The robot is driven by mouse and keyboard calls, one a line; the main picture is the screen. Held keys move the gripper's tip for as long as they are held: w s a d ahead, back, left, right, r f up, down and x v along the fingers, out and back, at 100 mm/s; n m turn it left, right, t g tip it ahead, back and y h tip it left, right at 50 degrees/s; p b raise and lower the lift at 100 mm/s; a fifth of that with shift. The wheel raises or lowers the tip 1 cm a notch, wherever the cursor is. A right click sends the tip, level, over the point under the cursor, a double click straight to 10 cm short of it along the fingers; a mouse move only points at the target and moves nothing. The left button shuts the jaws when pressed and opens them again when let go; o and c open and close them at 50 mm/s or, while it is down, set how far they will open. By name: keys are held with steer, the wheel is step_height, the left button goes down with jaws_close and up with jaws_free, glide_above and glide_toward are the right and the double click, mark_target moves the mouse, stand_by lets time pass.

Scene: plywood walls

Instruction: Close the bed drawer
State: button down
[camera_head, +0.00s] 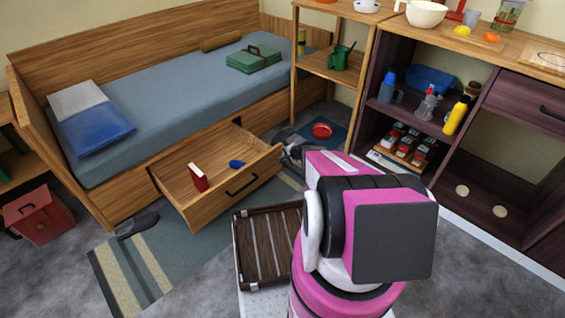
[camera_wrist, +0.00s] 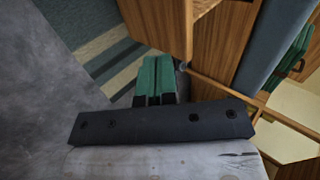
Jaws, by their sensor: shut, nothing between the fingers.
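The bed drawer (camera_head: 232,203) is pulled out from the wooden bed base. Its front panel carries a dark bar handle (camera_head: 241,186). Inside lie a red box-like item (camera_head: 198,177) and a small blue item (camera_head: 237,164). In the wrist view my gripper (camera_wrist: 157,60) has its green fingers together with nothing between them. Wooden panels of the bed and drawer area (camera_wrist: 155,22) show just beyond the fingertips; I cannot tell whether they touch. In the head view my pink and black arm stands right of the drawer and I cannot make out the gripper clearly.
The bed (camera_head: 180,92) has a blue mattress. A striped rug (camera_head: 175,250) and a dark slipper (camera_head: 137,225) lie in front of it. A red box (camera_head: 38,215) stands at the left. Wooden shelves (camera_head: 328,66) and a dark cabinet (camera_head: 470,130) stand to the right.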

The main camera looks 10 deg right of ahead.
mark_target(268, 155)
steer(key=x, duration=0.8)
steer(key=w+r+x, duration=0.1)
steer(key=x, duration=0.2)
steer(key=shift+w+a+f, duration=0.2)
steer(key=shift+w+a, duration=0.5)
steer(key=shift+w, duration=0.1)
steer(key=w+a, duration=0.7)
steer(key=w, duration=0.3)
steer(key=w+a, duration=0.7)
steer(key=w, duration=0.4)
steer(key=w+a, duration=0.7)
steer(key=w, duration=0.4)
steer(key=shift+w+a, duration=0.25)
steer(key=shift+a, duration=0.05)
steer(key=shift+w+a, duration=0.1)
steer(key=shift+w, duration=0.05)
